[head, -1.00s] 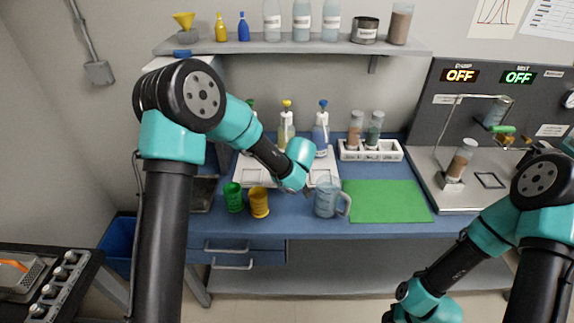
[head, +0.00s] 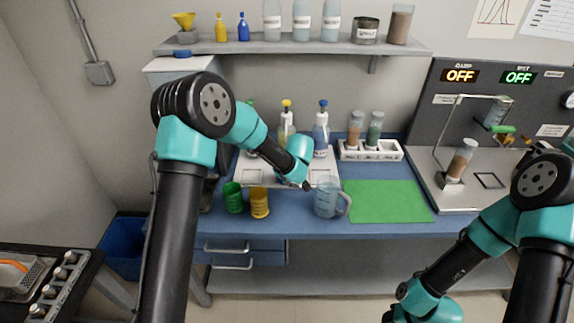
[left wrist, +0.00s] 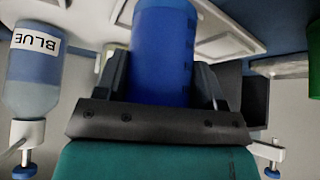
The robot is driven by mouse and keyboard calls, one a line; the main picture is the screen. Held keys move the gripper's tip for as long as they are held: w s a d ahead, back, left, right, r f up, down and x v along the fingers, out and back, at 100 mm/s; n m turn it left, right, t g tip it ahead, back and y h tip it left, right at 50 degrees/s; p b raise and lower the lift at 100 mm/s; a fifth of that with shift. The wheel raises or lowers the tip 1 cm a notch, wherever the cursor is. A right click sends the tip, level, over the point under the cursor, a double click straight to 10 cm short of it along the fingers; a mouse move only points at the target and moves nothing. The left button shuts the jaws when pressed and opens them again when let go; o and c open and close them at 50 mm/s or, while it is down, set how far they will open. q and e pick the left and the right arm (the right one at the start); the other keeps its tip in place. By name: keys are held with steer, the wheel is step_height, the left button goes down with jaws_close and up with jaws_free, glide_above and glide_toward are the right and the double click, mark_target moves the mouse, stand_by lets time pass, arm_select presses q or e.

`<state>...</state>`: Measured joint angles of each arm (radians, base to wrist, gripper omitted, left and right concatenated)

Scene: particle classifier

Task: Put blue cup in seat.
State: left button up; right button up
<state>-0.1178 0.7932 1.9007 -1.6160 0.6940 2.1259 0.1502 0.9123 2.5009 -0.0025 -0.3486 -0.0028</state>
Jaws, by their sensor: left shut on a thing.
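The blue cup (left wrist: 163,50) fills the middle of the left wrist view. My left gripper (left wrist: 162,85) is shut on it, with one dark finger on each side. In the head view my left gripper (head: 306,185) is over the white seat tray (head: 328,172). My wrist hides most of the held cup there, and I cannot tell whether it touches the tray. The tray has square outlined seats. A green cup (head: 233,198) and a yellow cup (head: 259,203) stand on the blue bench left of my gripper. My right gripper is below the head view's bottom edge.
A clear jug (head: 325,198) stands just right of my left gripper. Spray bottles, one yellow (head: 286,122) and one blue (head: 321,128), stand behind the tray. A green mat (head: 385,201) lies bare to the right. A white rack (head: 370,150) holds jars.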

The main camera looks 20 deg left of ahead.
arm_select(q)
steer(key=shift+w+a, duration=0.2)
steer(key=shift+w, duration=0.6)
steer(key=shift+w+a, duration=0.15)
steer(key=shift+w, duration=0.6)
steer(key=shift+w+f, duration=0.1)
steer(key=shift+f, duration=0.5)
steer(key=shift+f, duration=0.1)
steer(key=o, duration=1.1)
steer(key=shift+r, duration=0.4)
steer(key=v, duration=1.1)
steer(key=shift+s+d+r, duration=0.1)
steer(key=shift+s+r, duration=0.1)
steer(key=shift+s, duration=0.05)
